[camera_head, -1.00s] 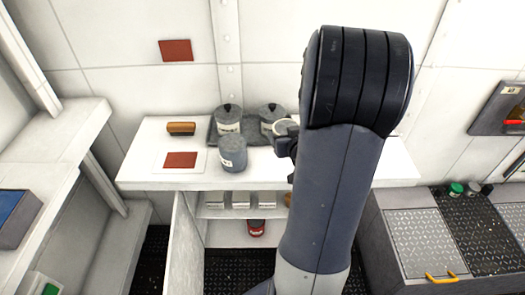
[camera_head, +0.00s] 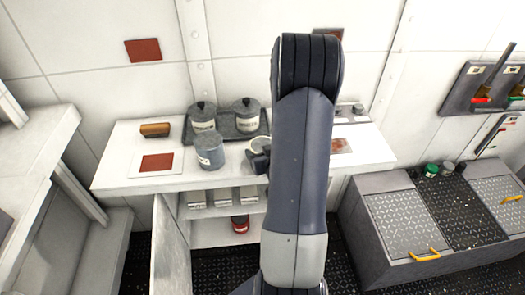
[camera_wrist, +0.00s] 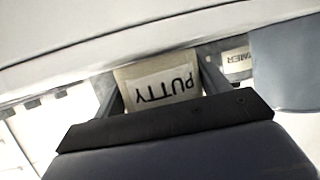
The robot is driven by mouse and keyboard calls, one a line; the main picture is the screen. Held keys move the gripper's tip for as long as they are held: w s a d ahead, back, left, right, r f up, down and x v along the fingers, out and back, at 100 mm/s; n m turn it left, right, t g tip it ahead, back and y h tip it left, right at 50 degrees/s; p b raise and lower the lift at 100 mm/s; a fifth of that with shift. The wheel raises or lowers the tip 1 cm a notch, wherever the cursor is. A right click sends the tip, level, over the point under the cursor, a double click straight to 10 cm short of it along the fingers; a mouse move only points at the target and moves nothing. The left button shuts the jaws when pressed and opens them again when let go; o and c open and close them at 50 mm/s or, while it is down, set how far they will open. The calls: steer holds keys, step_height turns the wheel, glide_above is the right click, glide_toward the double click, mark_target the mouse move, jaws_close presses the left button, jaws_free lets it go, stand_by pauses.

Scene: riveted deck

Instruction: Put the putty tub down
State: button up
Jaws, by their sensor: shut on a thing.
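My gripper (camera_wrist: 160,92) is shut on the putty tub (camera_wrist: 158,92), a pale tub whose "PUTTY" label reads upside down between the fingers in the wrist view. In the head view the tub's pale round top (camera_head: 260,143) shows just left of my arm, with the gripper (camera_head: 262,160) against it. The tub is over or at the front part of the white counter (camera_head: 125,172), right of a grey canister (camera_head: 208,150). I cannot tell whether its base touches the counter. My arm hides part of the counter to the right.
A dark tray (camera_head: 232,131) with two lidded canisters stands behind the tub. A wooden block (camera_head: 155,130) and a red square on a white plate (camera_head: 157,162) lie at left. Another reddish plate (camera_head: 341,146) lies right of my arm. Shelves with boxes and a red can (camera_head: 240,223) are below.

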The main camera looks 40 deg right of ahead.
steer(key=shift+f, duration=0.2)
steer(key=o, duration=1.2)
steer(key=shift+r, duration=0.15)
steer(key=shift+r, duration=0.2)
steer(key=v, duration=1.2)
steer(key=shift+f+b, duration=0.2)
steer(key=shift+b, duration=0.2)
